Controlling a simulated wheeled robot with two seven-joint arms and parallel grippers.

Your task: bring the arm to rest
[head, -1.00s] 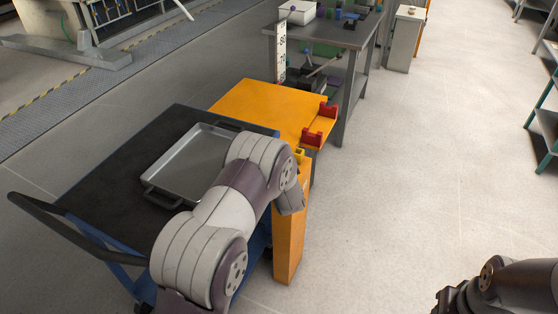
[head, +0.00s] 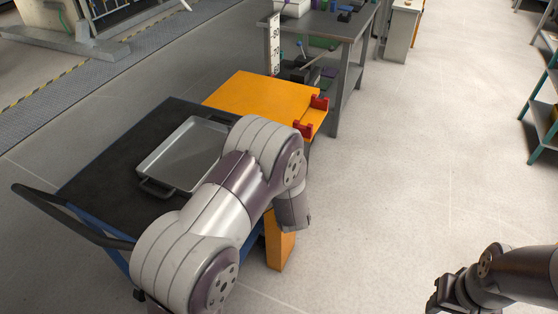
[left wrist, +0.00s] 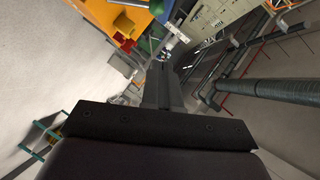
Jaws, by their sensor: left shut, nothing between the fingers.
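My left arm reaches in from the bottom left in the head view, bent over the right side of a cart. Its forearm points down beside an orange post (head: 281,248), and its gripper is hidden there. In the left wrist view the left gripper (left wrist: 161,66) has its two fingers together, with nothing between them. My right arm comes in at the lower right of the head view. Its dark end, the right gripper (head: 443,294), is over open floor, and its fingers are too unclear to read. No object is seen in it.
A grey metal tray (head: 160,155) lies on the cart's black top (head: 95,185). An orange table (head: 262,98) with red brackets (head: 304,129) stands just beyond my left arm. A grey workbench (head: 335,28) is behind it. A green-framed shelf (head: 545,105) stands far right. The middle floor is clear.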

